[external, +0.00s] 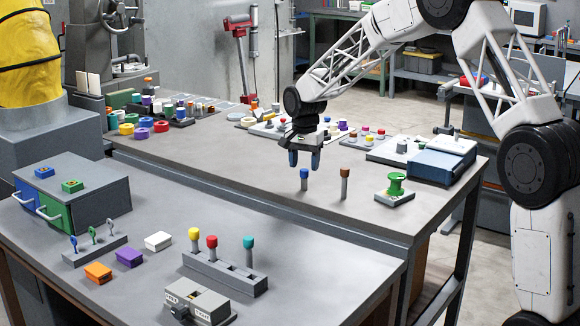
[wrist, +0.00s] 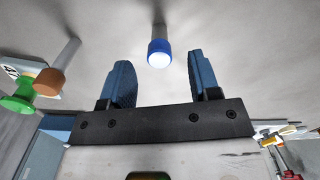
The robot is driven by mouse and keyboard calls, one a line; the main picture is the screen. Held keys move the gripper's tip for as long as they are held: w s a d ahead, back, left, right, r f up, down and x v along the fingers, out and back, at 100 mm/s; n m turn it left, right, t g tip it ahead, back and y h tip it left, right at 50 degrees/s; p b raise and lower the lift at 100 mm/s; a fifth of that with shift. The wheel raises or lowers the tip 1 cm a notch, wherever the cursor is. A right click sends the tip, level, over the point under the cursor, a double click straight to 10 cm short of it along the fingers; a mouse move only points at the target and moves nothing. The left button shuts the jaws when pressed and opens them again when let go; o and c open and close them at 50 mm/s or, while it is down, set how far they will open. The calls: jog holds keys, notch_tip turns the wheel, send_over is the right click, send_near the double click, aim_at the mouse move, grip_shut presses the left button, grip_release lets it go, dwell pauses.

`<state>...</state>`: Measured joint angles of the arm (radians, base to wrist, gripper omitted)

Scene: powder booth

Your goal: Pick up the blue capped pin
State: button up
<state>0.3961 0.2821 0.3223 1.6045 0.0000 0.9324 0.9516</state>
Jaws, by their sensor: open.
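The blue capped pin (external: 304,177) stands upright on the rear table, with a blue cap on a thin grey shaft. In the wrist view its cap (wrist: 159,53) shows between and just beyond my fingertips, with the shaft leading away to the top. My gripper (external: 305,158) points down just above the pin, and its blue fingers are apart with nothing between them. The wrist view also shows my open gripper (wrist: 160,75). I see no contact between the fingers and the cap.
A brown-capped pin (external: 345,172) stands close to the right, also in the wrist view (wrist: 49,81). A green spool (external: 396,184) on a grey base is farther right, near a blue box (external: 440,166).

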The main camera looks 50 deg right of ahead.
aim_at(304, 170)
jog(key=shift+a+f, duration=0.1)
jog(key=shift+f, duration=2.5)
jog(key=c, duration=1.1)
jog(key=shift+o, duration=0.2)
jog(key=shift+r, duration=0.15)
jog(key=shift+r, duration=1.5)
jog(key=shift+s+a+r, duration=0.1)
jog(key=shift+s+r, duration=0.1)
jog(key=shift+s, duration=0.1)
jog(key=s+a, duration=0.2)
jog(key=s, duration=0.2)
jog(key=s+a+r, duration=0.1)
jog(key=s+a, duration=0.1)
jog(key=s, duration=0.3)
jog(key=s+a, duration=0.1)
jog(key=s, duration=0.4)
jog(key=shift+s+a+r, duration=0.15)
jog(key=shift+a, duration=0.25)
